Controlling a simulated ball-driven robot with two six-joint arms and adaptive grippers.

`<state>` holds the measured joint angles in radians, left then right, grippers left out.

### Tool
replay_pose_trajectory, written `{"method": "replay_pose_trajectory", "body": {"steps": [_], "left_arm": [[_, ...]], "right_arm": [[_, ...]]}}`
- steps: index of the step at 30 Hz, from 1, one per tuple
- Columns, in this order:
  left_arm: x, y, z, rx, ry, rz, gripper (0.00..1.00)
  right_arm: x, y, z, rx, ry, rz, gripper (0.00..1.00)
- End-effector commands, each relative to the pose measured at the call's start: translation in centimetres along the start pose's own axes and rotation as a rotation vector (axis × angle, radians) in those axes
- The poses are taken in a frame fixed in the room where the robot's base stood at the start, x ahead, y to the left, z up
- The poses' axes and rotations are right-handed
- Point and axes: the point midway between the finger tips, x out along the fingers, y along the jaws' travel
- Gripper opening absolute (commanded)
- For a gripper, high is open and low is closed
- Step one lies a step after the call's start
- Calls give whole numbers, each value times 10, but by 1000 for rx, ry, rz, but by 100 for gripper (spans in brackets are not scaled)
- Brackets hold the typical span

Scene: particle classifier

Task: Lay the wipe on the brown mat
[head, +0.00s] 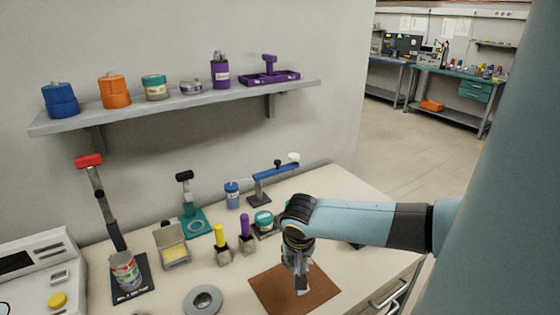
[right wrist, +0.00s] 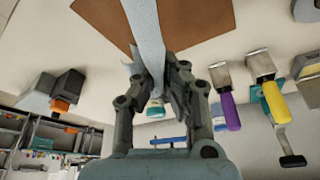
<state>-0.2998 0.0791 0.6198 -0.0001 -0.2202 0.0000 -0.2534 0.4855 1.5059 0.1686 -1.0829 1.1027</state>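The brown mat (head: 265,288) lies flat on the pale bench near its front edge; it also shows at the top of the right wrist view (right wrist: 205,18). My right gripper (head: 299,272) is over the mat, pointing down. It is shut on the wipe (head: 303,286), a whitish sheet. In the right wrist view the wipe (right wrist: 147,28) runs as a long strip from between the fingers (right wrist: 157,75) across the mat. I cannot tell whether its far end touches the mat. My left gripper is not in view.
A grey ring of tape (head: 190,302) lies left of the mat. Yellow-handled (head: 221,240) and purple-handled (head: 245,228) tools and a teal-lidded jar (head: 264,221) stand behind it. A can (head: 124,270) and a white machine (head: 45,275) are at left. A shelf (head: 190,104) hangs above.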

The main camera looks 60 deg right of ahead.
Motion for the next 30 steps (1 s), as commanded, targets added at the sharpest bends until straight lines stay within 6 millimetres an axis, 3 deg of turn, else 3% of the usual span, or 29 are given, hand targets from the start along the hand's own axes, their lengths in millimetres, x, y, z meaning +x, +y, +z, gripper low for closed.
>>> {"method": "replay_pose_trajectory", "body": {"steps": [14, 30], "left_arm": [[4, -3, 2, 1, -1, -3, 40], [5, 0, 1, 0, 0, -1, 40]], "right_arm": [[2, 2, -4, -55, 2, -16, 0], [17, 6, -36, -640, 0, -231, 0]]}}
